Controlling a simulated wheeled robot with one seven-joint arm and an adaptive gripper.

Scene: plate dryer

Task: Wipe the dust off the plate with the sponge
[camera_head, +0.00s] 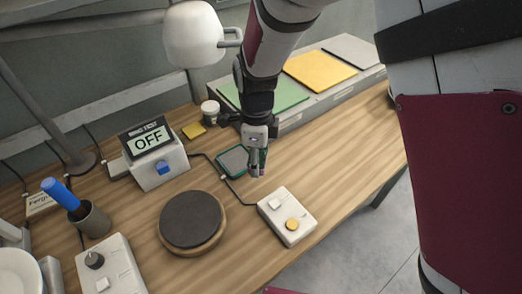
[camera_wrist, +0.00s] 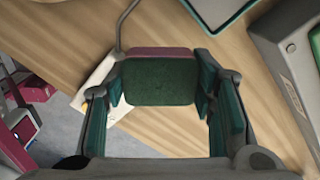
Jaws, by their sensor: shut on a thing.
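My gripper (camera_head: 257,172) is in the middle of the head view, pointing down above the table beside a dark green-rimmed pad. In the wrist view my gripper (camera_wrist: 159,82) is shut on a sponge (camera_wrist: 158,78) with a dark green face and a maroon side. Its fingers press on the left and right edges. In the head view the sponge is mostly hidden by the fingers. A white plate (camera_head: 17,274) is at the lower left of the head view, cut off by the picture edge and far from my gripper. Dust on it cannot be made out.
A dark round pad on a wooden disc (camera_head: 190,222) lies between gripper and plate. Nearby are a white button box (camera_head: 287,216), an "OFF" display box (camera_head: 157,161), a cup with a blue-handled tool (camera_head: 93,219), and a knob box (camera_head: 112,267). Colored panels (camera_head: 320,67) lie behind.

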